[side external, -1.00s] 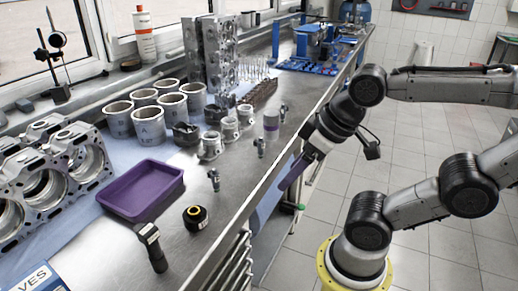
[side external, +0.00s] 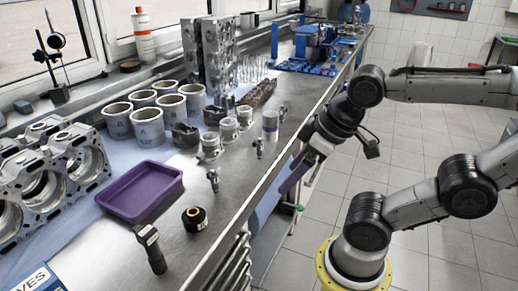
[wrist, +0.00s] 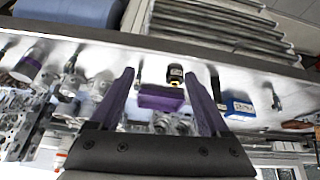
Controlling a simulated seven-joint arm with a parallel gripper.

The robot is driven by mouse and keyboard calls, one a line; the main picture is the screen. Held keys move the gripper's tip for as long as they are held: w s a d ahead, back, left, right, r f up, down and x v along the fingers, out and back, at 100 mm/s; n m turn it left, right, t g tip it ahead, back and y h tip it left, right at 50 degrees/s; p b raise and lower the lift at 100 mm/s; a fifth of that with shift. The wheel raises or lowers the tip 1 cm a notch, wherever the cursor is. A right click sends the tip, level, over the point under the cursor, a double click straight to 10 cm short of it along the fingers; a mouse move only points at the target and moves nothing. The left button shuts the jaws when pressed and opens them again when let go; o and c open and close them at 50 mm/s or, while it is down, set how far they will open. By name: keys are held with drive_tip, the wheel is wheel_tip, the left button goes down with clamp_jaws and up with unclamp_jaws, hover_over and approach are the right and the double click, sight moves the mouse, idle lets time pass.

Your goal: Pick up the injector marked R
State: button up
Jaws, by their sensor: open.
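Several small grey metal injectors stand upright along the front part of the steel bench in the side external view: one near the purple tray (side external: 213,180), one further back (side external: 260,148) and one beyond it (side external: 283,113). Their markings are too small to read, so I cannot tell which is R. My gripper (side external: 288,186) hangs just off the bench's front edge, to the right of the injectors, with purple fingers pointing down. In the wrist view my gripper (wrist: 160,72) has its two fingers spread apart with nothing held between them.
The purple tray (side external: 152,218), a black round part (side external: 194,218) and a dark handheld tool (side external: 151,248) lie at the near end. Cylinder liners (side external: 148,124) and an engine block (side external: 48,180) stand behind. Drawers (side external: 232,268) are below the bench edge.

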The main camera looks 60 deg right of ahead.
drive_tip(key=w+d+r+n+g, duration=0.1)
drive_tip(key=w+d+r+n, duration=0.1)
drive_tip(key=w+r+n, duration=0.75)
drive_tip(key=n+g, duration=0.5)
drive_tip(key=n, duration=0.2)
hover_over(257, 143)
wheel_tip(257, 143, down, 15)
drive_tip(key=shift+w+d+f, duration=0.1)
drive_tip(key=shift+f, duration=0.1)
drive_tip(key=shift+d+f, duration=0.2)
drive_tip(key=shift+f, duration=1.2)
drive_tip(key=shift+d+f, duration=0.15)
drive_tip(key=shift+f, duration=1.2)
clamp_jaws()
